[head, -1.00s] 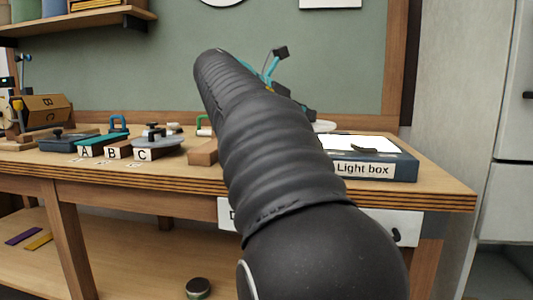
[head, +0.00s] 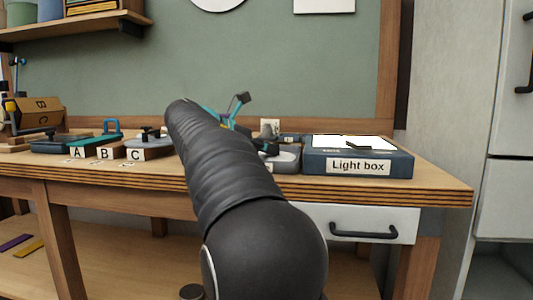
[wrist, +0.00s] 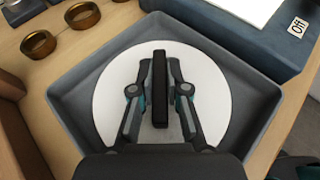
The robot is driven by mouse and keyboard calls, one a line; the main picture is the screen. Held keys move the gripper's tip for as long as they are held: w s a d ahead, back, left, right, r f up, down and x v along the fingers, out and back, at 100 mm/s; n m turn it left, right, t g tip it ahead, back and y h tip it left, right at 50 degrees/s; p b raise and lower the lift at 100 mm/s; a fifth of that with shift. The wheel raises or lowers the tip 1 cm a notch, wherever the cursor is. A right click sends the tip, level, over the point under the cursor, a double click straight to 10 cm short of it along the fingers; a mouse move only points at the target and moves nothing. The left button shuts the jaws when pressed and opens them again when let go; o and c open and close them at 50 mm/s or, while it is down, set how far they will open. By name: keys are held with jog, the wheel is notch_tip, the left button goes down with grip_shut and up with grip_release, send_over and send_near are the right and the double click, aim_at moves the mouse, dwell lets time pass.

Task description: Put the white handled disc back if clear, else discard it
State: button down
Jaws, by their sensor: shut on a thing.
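The white disc (wrist: 215,100) lies flat under my gripper in the wrist view, with a black bar handle (wrist: 160,95) across its middle. My gripper (wrist: 160,72) is shut on that handle, one finger on each side. The disc is inside the outline of a grey angular tray (wrist: 262,100); I cannot tell whether it rests on the tray floor or hangs just above it. In the head view my arm hides the disc and most of the gripper, and part of the grey tray (head: 287,160) shows beside the light box.
Brass rings (wrist: 38,44) lie left of the tray. A white drawer (head: 350,223) is below.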

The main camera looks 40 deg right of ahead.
dwell(0.3)
jog(key=c, duration=1.2)
grip_release()
jog(key=shift+f, duration=0.1)
jog(key=shift+a+r, duration=0.2)
jog(key=shift+r, duration=0.1)
jog(key=p+v, duration=0.3)
jog(key=v, duration=0.8)
jog(key=shift+a, duration=0.3)
